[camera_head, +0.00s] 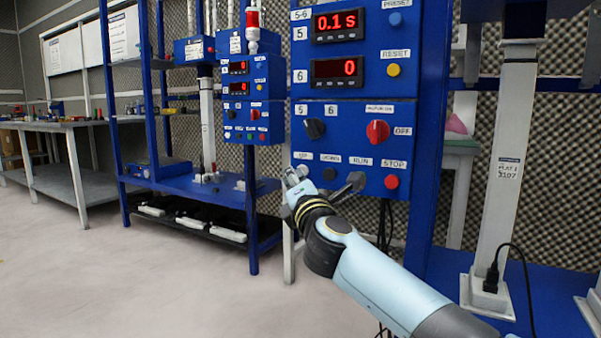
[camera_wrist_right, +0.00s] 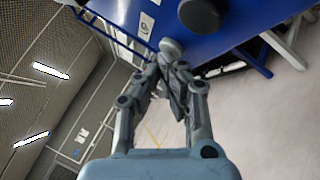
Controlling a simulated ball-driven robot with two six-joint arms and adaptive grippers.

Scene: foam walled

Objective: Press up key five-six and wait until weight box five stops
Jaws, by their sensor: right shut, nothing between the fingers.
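The blue control panel (camera_head: 345,112) marked 5-6 stands ahead in the head view. Its upper display (camera_head: 338,25), beside label 5, reads 0.1 s, and the lower display (camera_head: 336,71), beside label 6, reads 0. I cannot make out weight box five. My left gripper is not in view.
A black knob (camera_head: 314,128), a red knob (camera_head: 378,131) and a red stop button (camera_head: 391,182) sit near my right gripper on the panel. A white post (camera_head: 505,150) stands at the right. A second blue rack (camera_head: 190,184) stands at the left; the floor between is clear.

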